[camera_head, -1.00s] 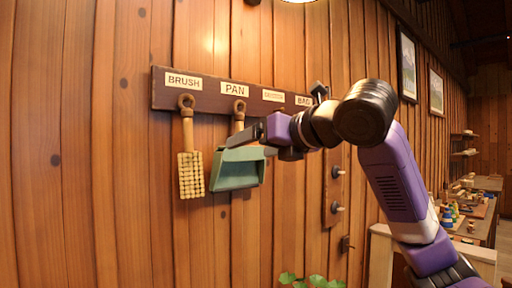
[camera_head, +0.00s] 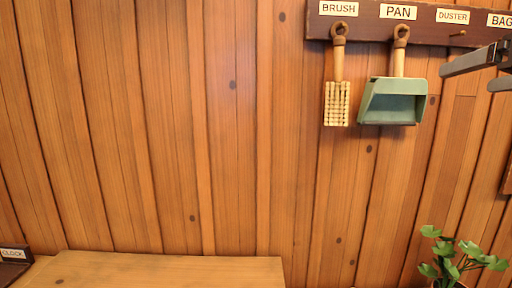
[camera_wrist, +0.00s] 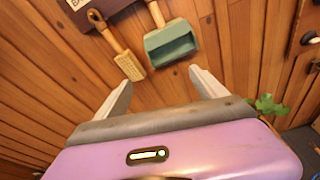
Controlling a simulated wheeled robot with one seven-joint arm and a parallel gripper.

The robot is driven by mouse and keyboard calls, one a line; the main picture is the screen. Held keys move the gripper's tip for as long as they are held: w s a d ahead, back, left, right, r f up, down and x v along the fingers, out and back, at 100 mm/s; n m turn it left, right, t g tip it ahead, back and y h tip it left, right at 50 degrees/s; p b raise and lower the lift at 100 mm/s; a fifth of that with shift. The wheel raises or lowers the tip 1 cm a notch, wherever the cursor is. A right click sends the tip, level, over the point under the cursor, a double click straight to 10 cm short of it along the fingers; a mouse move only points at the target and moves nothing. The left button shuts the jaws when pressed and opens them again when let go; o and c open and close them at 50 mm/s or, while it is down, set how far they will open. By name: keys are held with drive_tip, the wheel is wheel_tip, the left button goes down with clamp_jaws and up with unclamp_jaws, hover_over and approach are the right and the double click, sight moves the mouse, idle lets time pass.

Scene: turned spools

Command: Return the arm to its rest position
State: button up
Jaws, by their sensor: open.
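My gripper (camera_head: 478,70) enters the head view at the right edge, with only its finger ends showing in front of the peg rail. In the wrist view my gripper (camera_wrist: 159,88) shows two pale fingers spread wide with nothing between them. Beyond the fingers, the green dustpan (camera_wrist: 171,43) and the brush (camera_wrist: 130,66) hang on the wall, apart from the fingers. In the head view the dustpan (camera_head: 393,101) hangs under the PAN label and the brush (camera_head: 337,103) under the BRUSH label. Most of my arm is outside the head view.
The dark peg rail (camera_head: 365,28) carries the labels BRUSH, PAN, DUSTER and BAG; the peg under DUSTER is bare. A leafy plant (camera_head: 455,262) stands at lower right. A wooden surface (camera_head: 170,268) lies at the bottom, left of centre. The plank wall between is clear.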

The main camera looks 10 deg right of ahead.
wheel_tip(320, 180, up, 8)
drive_tip(key=a+m+t+y, duration=0.1)
drive_tip(key=m+t+y, duration=0.1)
drive_tip(key=m+t, duration=0.65)
wheel_tip(320, 180, down, 22)
drive_tip(key=s+a+m+h, duration=0.1)
drive_tip(key=m+h, duration=0.3)
drive_tip(key=m, duration=0.7)
drive_tip(key=s+m+h, duration=0.2)
drive_tip(key=m+h, duration=0.2)
drive_tip(key=m, duration=0.8)
drive_tip(key=s+a+f+m+g, duration=0.1)
drive_tip(key=s+a+f+m, duration=0.1)
drive_tip(key=a+f, duration=0.35)
drive_tip(key=s+a+f+m+g, duration=0.1)
drive_tip(key=s+a+f, duration=0.15)
drive_tip(key=f, duration=0.55)
drive_tip(key=s+a+f+m+g, duration=0.1)
drive_tip(key=s+a+f+m, duration=0.15)
drive_tip(key=f, duration=0.35)
drive_tip(key=s+a+f+n+g+y, duration=0.3)
drive_tip(key=s+a+f+y, duration=0.1)
drive_tip(key=s+a+f, duration=0.3)
drive_tip(key=s+a+f+n+g+y, duration=0.3)
drive_tip(key=s+a+f+y, duration=0.2)
drive_tip(key=s+f, duration=0.7)
drive_tip(key=s+a, duration=0.2)
drive_tip(key=shift+s+y, duration=0.3)
